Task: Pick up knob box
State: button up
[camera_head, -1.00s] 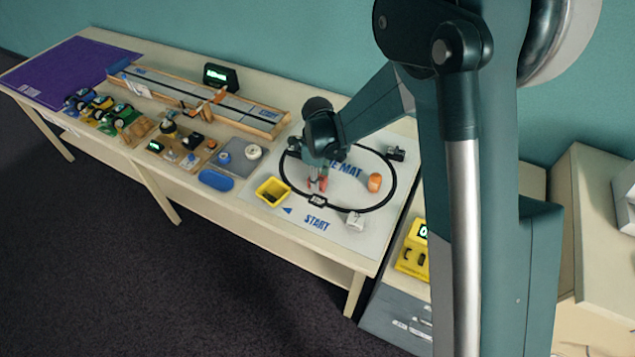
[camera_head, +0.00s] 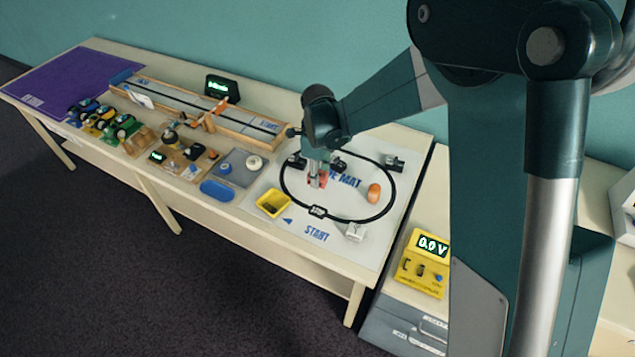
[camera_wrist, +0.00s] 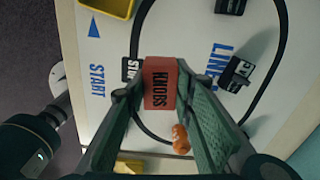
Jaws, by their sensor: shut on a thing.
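The knob box is a small red box (camera_wrist: 160,83) with dark "KNOBS" lettering, between my fingers in the wrist view. My gripper (camera_wrist: 161,92) is shut on it, one green finger pad on each side. In the head view my gripper (camera_head: 317,176) points down over the white line mat (camera_head: 347,222), and the red of the box (camera_head: 322,183) shows partly at the fingertips. The box appears held above the mat; the exact gap is hard to tell.
A yellow tray (camera_head: 273,204) stands left of the box on the mat. An orange piece (camera_head: 374,193) is to the right, with a white block (camera_head: 355,232) near the front edge and a dark piece (camera_head: 394,163) at the back. A wooden track (camera_head: 190,105) lies left.

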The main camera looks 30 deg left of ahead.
jog(key=shift+r, duration=0.95)
